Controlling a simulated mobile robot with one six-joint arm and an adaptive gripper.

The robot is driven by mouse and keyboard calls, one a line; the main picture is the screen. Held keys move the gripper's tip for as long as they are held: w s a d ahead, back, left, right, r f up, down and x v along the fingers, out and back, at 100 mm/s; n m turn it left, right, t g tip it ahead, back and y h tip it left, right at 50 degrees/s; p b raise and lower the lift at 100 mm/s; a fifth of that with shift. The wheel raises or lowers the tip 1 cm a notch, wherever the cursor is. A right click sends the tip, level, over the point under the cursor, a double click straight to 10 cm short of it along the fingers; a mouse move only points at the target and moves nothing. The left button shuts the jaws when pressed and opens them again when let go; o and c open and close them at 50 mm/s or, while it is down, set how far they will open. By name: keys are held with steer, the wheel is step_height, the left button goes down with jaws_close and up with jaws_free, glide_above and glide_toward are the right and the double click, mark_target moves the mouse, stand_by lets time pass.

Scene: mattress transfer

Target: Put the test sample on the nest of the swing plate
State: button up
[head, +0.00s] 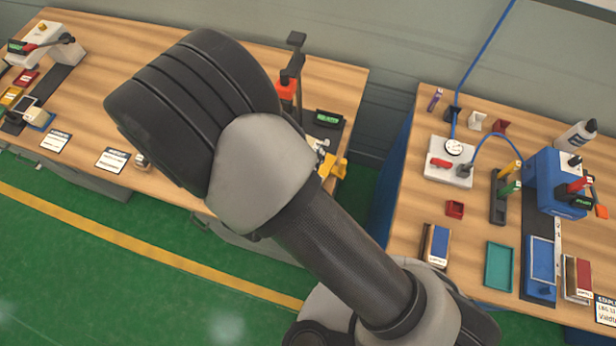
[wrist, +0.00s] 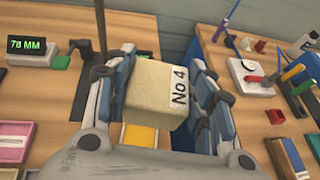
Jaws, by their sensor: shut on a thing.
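The test sample, a pale yellow foam block (wrist: 150,92) with a "No 4" label, is held in my gripper (wrist: 160,84) in the wrist view. The blue-and-grey fingers are shut on its left and right sides. In the head view a yellow part (head: 341,168) shows at the right end of the left bench. My arm covers the middle of that view, and the block cannot be made out there.
A display reading 78 MM (wrist: 27,45) stands on the left bench, near a dark post (wrist: 101,32). Green floor lies in front.

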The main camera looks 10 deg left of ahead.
step_height(320, 180, down, 17)
steer(key=b, duration=0.3)
steer(key=shift+r, duration=0.15)
steer(key=shift+b, duration=0.35)
steer(key=shift+f, duration=0.25)
steer(key=o, duration=1)
steer(key=shift+r, duration=0.1)
steer(key=shift+r, duration=0.1)
steer(key=p+v, duration=0.2)
steer(key=v, duration=1)
steer(key=shift+a, duration=0.15)
